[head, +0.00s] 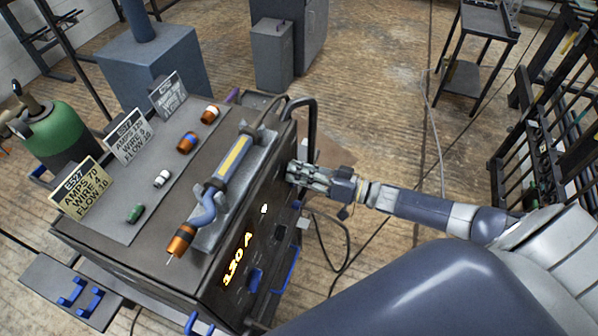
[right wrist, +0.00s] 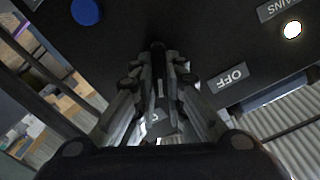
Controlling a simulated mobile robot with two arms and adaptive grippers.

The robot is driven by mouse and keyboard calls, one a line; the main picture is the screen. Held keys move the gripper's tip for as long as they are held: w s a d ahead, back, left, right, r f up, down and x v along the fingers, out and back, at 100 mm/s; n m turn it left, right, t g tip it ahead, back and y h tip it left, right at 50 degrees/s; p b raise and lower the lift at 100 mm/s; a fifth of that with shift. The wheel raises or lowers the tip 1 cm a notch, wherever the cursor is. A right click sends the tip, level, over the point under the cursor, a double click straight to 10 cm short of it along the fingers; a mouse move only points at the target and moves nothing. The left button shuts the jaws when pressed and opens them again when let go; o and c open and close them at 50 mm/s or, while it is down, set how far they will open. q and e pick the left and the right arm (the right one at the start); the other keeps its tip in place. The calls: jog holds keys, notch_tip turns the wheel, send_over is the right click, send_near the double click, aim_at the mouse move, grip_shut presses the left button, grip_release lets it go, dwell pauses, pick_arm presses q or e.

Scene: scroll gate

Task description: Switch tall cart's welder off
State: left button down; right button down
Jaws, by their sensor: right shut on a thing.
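The welder (head: 250,225) is a dark box with a lit orange "120 A" display (head: 238,259) on its front panel. My right gripper (head: 293,172) reaches in from the right and its fingertips are at the upper right part of that panel. In the right wrist view, the right gripper (right wrist: 158,65) has its fingers closed together against the dark panel, shut on a small part that they mostly hide, probably the mains switch. An "OFF" label (right wrist: 232,78) is just right of the fingers. A "MAINS" label (right wrist: 278,9) is above a glowing lamp (right wrist: 292,30). My left gripper is out of view.
On the welder's top lie a torch (head: 225,175) in a holder, several coloured nozzles and setting cards (head: 81,187). A green gas cylinder (head: 60,140) stands at left. A blue knob (right wrist: 86,12) is on the panel. Cables hang at the welder's right side.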

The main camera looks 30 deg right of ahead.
jog(key=n, duration=0.4)
jog(key=n+b, duration=0.1)
jog(key=n, duration=0.8)
jog(key=shift+s+a+n+b, duration=0.25)
jog(key=shift+n+b, duration=0.15)
dwell(0.3)
jog(key=c, duration=1.7)
grip_release()
jog(key=shift+o, duration=0.2)
jog(key=v, duration=1.2)
